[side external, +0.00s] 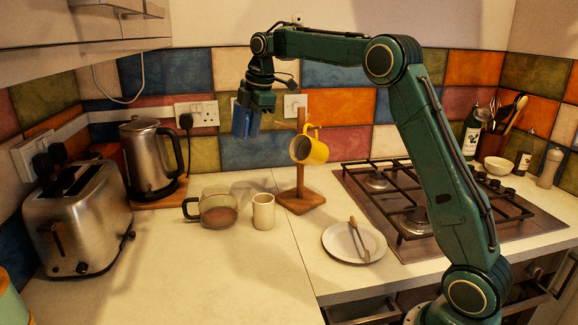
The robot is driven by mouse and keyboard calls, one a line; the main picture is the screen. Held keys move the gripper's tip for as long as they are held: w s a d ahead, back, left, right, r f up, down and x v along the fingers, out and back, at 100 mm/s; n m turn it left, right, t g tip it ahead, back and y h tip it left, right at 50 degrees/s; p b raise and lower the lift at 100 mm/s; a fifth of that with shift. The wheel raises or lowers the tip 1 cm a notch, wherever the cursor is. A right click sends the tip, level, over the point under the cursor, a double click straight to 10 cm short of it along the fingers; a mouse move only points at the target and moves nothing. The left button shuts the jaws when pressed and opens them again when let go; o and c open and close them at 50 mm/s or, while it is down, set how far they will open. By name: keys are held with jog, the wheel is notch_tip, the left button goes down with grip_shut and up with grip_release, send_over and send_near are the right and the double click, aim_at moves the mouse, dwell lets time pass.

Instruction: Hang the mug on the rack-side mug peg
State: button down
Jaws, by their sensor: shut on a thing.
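My gripper (258,100) points down and is shut on a blue mug (246,122), held in the air to the upper left of the wooden mug stand (300,183). The fingertips and the mug's handle are hard to make out. The stand has an upright post on a square base. A yellow mug (312,151) hangs tilted on its right side. The blue mug is apart from the stand in this view. The pegs on the stand's left are too small to tell clearly.
A glass mug (219,208) and a cream cup (263,212) stand left of the stand. A plate (340,243) with a brown utensil lies to the right front, near the hob (460,205). A kettle (148,160) and toaster (75,220) stand left.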

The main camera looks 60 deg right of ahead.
jog(key=w+d+f, duration=0.1)
jog(key=w+d, duration=0.5)
jog(key=shift+f+t, duration=0.3)
jog(key=shift+t, duration=0.1)
jog(key=shift+s+d, duration=0.2)
jog(key=s+d+f, duration=0.2)
jog(key=s+d, duration=0.4)
jog(key=s, duration=0.1)
jog(key=shift+d+f, duration=0.25)
jog(key=shift+d, duration=0.05)
dwell(1.6)
jog(key=shift+s, duration=0.1)
dwell(0.4)
jog(key=c, duration=1.5)
grip_release()
jog(key=shift+r, duration=0.1)
